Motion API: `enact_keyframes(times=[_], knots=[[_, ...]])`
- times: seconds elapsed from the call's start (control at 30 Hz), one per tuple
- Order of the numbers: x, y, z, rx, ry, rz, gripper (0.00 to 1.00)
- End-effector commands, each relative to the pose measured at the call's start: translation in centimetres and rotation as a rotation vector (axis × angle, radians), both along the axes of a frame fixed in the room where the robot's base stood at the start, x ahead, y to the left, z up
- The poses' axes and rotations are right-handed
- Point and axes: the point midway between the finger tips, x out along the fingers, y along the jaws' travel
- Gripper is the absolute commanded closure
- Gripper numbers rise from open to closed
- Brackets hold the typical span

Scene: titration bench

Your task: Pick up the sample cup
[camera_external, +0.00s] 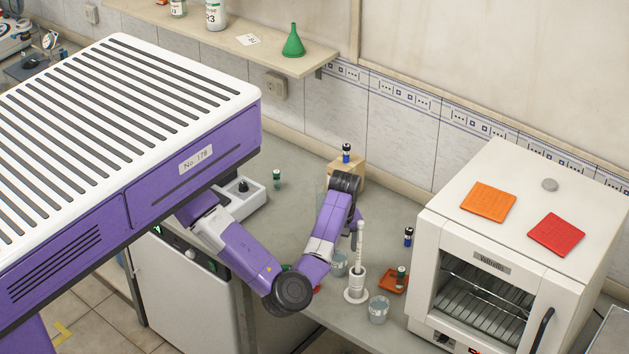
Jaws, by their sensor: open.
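Two small greyish cups stand on the bench; I cannot tell which is the sample cup. One cup (378,311) is at the bench's front edge, right of a white stand with an upright white tube (358,270). The other cup (339,266) is left of that stand, partly hidden by my arm. My gripper (357,238) points down above the bench, just behind the tube and above the second cup, up and to its right. It is open, with nothing visible held; its fingertips are small and partly hidden.
An orange tray (386,286) holds a green-capped vial (401,276). A blue-capped vial (408,237) stands beside the white oven (474,225). Another blue-capped vial (346,153) stands on a wooden block (376,172). A green-capped vial (277,178) stands farther left.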

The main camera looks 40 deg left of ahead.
Motion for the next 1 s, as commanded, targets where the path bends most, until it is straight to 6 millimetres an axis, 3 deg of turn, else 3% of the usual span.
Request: enact_keyframes(times=[0.5,0.83,1.0], knots=[[0.7,0.4,-6.1,-0.001,-0.001,0.001,0.26],[0.8,0.5,-7.0,-0.001,-0.002,0.003,0.26],[0.8,0.5,-6.9,-0.001,-0.002,0.003,0.58]])
